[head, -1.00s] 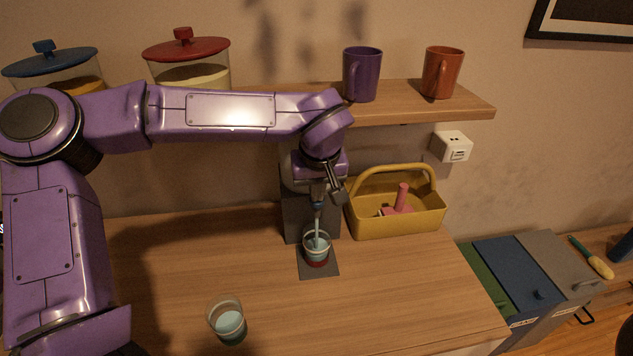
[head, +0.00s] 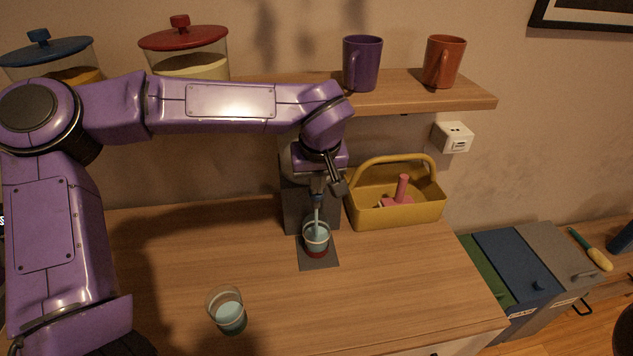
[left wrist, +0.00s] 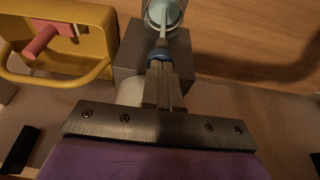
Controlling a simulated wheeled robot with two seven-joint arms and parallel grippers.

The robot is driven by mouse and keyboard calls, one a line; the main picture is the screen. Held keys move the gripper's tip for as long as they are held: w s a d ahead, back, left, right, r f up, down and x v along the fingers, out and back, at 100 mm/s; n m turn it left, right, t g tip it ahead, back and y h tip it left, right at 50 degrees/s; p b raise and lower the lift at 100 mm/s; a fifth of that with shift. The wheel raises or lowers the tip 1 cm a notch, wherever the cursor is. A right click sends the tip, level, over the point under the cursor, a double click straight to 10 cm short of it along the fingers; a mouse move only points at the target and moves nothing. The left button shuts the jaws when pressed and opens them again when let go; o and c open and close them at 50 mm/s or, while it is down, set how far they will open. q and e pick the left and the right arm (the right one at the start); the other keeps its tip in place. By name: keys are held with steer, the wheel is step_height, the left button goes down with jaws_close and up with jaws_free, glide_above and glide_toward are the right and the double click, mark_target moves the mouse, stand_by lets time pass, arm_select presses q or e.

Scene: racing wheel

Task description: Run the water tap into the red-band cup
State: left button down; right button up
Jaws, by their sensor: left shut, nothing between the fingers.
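The red-band cup (head: 316,250) stands upright on a dark grey mat at the foot of the grey water tap (head: 295,208). A pale blue stream runs from the spout into it, and water shows inside. My left gripper (head: 334,186) is shut and empty at the tap's top, just above the spout; whether it touches the tap is unclear. In the left wrist view its closed fingers (left wrist: 163,82) point at the blue-ringed spout (left wrist: 159,55), with the cup (left wrist: 164,12) beyond. A second cup (head: 227,312) with a green base, also holding water, stands nearer the front. My right gripper is out of view.
A yellow caddy (head: 395,209) with a pink-handled item stands right of the tap. A shelf (head: 420,98) above holds a purple mug (head: 361,63), an orange mug (head: 443,62) and lidded jars. The counter (head: 390,280) is clear to the front right.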

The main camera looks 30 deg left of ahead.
arm_select(q)
steer(key=shift+s+f, duration=0.2)
steer(key=shift+f, duration=0.25)
stand_by(0.4)
steer(key=r+p, duration=0.6)
steer(key=p, duration=0.1)
steer(key=shift+w, duration=0.25)
steer(key=shift+s+d+r+b, duration=0.15)
steer(key=shift+s+r+b, duration=0.2)
steer(key=shift+b, duration=0.55)
steer(key=v, duration=0.8)
steer(key=shift+b, duration=0.45)
